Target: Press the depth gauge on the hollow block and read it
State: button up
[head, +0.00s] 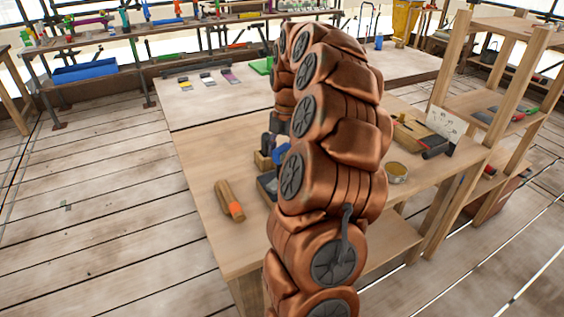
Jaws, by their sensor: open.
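My copper-coloured arm rises through the middle of the head view and bends down over the workbench (215,160). My gripper (274,138) shows as dark parts below the far end of the arm, mostly hidden behind the near links. It is open. Below it is a small wooden block (262,160), with a blue piece (281,153) beside it. I cannot tell whether gripper and block touch. A dark, low box-like thing (267,186) lies nearer, partly covered by my arm. I cannot pick out the depth gauge or the hollow block for certain.
A wooden cylinder with an orange band (230,203) lies on the bench's left. On the right are a wooden tray (408,132), a white panel (445,124) and a round yellowish tin (397,172). Several small coloured pieces lie farther back. A wooden shelf frame (505,75) stands right.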

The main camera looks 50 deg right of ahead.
jog(key=r, duration=0.5)
jog(key=d+r, duration=0.1)
jog(key=r, duration=0.2)
jog(key=shift+r, duration=0.35)
